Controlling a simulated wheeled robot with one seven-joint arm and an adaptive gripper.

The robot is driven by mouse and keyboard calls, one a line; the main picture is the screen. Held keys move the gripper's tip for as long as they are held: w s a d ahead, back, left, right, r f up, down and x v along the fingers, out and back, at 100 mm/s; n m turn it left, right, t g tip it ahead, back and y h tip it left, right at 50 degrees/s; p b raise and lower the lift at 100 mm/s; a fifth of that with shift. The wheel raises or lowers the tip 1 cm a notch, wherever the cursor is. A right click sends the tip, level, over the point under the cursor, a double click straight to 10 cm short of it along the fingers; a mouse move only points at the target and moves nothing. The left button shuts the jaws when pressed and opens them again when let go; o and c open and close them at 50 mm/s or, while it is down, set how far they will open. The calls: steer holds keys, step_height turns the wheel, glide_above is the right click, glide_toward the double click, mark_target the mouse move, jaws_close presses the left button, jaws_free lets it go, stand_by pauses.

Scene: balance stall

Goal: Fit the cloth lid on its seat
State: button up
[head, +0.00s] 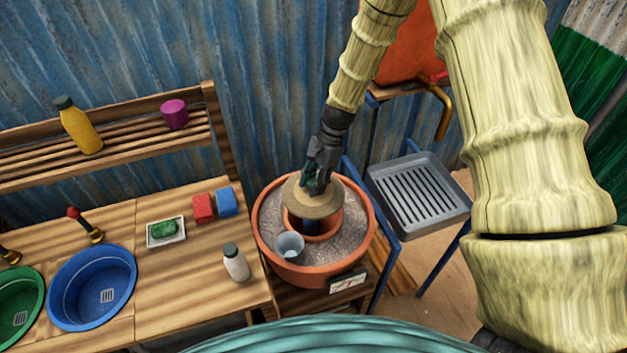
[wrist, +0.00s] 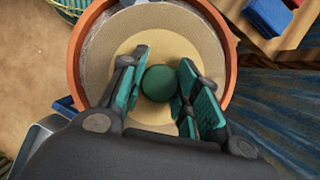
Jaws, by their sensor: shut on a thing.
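The cloth lid (head: 294,203) is a round tan disc with a dark green knob (wrist: 160,83). My gripper (head: 317,184) is shut on the knob, with a finger on each side of it in the wrist view (wrist: 162,88). The lid is held above a terracotta inner pot (head: 334,229), which stands in a wide terracotta bowl (head: 268,250) of grey grit. The lid covers the back of the inner pot's mouth in the head view; its front rim shows below the lid. In the wrist view the lid (wrist: 198,42) hides the inner pot.
A small grey cup (head: 290,245) stands on the grit at the front left. A white bottle (head: 236,263), red block (head: 203,208) and blue block (head: 227,202) stand on the counter to the left. A grey ribbed tray (head: 417,196) is to the right.

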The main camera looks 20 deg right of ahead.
steer(key=f, duration=0.1)
steer(key=w+f+b, duration=0.1)
steer(key=shift+w+f, duration=0.1)
steer(key=shift+f, duration=0.6)
steer(key=shift+s+f+b, duration=0.35)
steer(key=shift+b, duration=0.25)
steer(key=shift+f, duration=0.3)
steer(key=shift+w+f+b, duration=0.2)
steer(key=shift+f+b, duration=0.35)
steer(key=shift+f, duration=0.15)
steer(key=shift+s+f+b, duration=0.1)
steer(key=shift+f+b, duration=0.7)
steer(key=shift+f, duration=1.1)
steer(key=shift+f, duration=0.4)
